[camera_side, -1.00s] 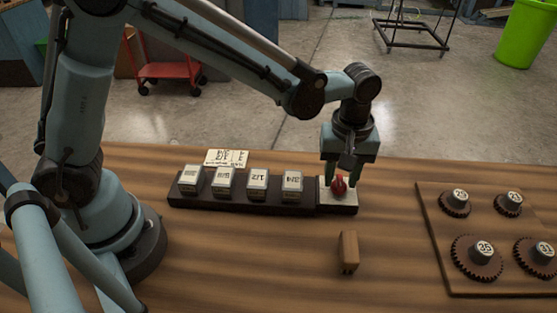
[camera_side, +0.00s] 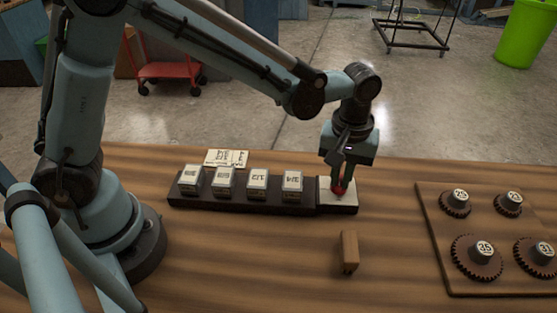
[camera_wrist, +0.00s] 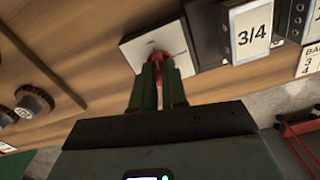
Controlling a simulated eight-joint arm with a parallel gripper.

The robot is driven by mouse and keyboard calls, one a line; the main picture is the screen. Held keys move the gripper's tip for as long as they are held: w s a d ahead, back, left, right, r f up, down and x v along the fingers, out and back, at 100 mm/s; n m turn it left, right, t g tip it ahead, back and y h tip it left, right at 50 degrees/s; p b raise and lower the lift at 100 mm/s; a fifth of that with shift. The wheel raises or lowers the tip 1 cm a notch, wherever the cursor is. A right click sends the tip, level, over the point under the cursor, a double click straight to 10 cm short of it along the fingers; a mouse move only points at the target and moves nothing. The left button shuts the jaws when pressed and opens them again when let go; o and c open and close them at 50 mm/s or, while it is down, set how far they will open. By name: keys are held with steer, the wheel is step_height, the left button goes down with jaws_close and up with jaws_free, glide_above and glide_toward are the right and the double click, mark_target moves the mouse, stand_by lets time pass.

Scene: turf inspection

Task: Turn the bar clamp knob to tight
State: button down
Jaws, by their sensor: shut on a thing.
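The red knob (camera_side: 339,189) sits on a pale square plate (camera_side: 325,198) at the right end of a dark rail. My gripper (camera_side: 341,183) points down over it and is shut on the knob, with its fingers covering part of it. In the wrist view the knob (camera_wrist: 157,57) shows between the two green fingers, on the pale plate (camera_wrist: 135,45). Small marks on the plate are too small to read. Which way the knob points is mostly hidden.
Several labelled blocks (camera_side: 257,180) stand on the dark rail (camera_side: 240,203) to the left, with a printed card (camera_side: 226,157) behind. A small wooden block (camera_side: 349,251) stands in front. A board with toothed gears (camera_side: 435,235) lies at the right. The table between is clear.

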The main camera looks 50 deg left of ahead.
steer(key=m, duration=0.4)
steer(key=shift+m, duration=0.3)
steer(key=m, duration=0.3)
steer(key=shift+m, duration=0.4)
steer(key=m, duration=0.3)
steer(key=shift+m, duration=2)
steer(key=c, duration=1.2)
jaws_free()
steer(key=shift+o, duration=0.2)
